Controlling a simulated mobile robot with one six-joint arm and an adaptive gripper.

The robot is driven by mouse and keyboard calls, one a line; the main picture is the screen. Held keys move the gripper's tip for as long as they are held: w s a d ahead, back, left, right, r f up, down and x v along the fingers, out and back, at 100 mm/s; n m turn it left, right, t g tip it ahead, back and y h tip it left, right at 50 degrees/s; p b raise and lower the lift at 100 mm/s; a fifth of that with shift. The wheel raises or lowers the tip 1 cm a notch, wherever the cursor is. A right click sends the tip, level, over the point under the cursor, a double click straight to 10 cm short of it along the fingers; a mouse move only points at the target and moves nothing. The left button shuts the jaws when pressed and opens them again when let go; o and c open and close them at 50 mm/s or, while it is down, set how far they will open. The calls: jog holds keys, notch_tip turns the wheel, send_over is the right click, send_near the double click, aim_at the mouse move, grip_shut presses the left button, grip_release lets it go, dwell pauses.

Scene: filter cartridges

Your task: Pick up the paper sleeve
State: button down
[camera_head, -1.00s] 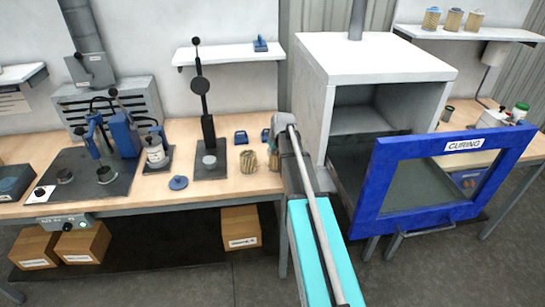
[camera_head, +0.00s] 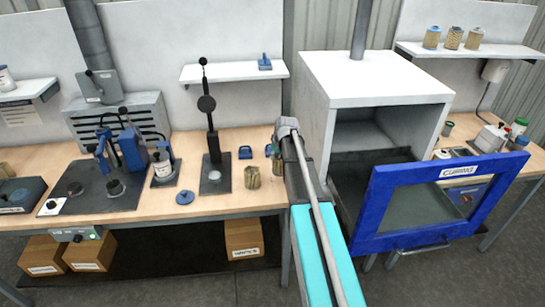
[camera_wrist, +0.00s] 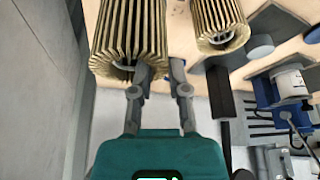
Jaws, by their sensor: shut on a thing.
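Two tan pleated paper sleeves show in the wrist view. The nearer paper sleeve (camera_wrist: 128,35) is at my gripper (camera_wrist: 159,68), which is shut on its near right edge. One finger overlaps the sleeve's open end and the other is at its right side; the exact contact is hard to see. The other pleated sleeve (camera_wrist: 218,22) is to the right, apart from the fingers. In the head view one sleeve (camera_head: 252,177) stands on the bench, and a bit of another tan sleeve (camera_head: 278,167) shows beside my arm, which hides my gripper.
A black lever press (camera_head: 212,140) stands left of the sleeves, with a blue cap (camera_head: 185,197) on the bench (camera_head: 240,203). The curing oven (camera_head: 375,80) stands right of my arm, its blue-framed door (camera_head: 440,200) open. More cartridges (camera_head: 453,38) stand on the right shelf.

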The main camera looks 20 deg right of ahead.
jog(key=shift+r+p, duration=1.4)
jog(key=shift+r, duration=0.4)
jog(key=shift+s, duration=0.15)
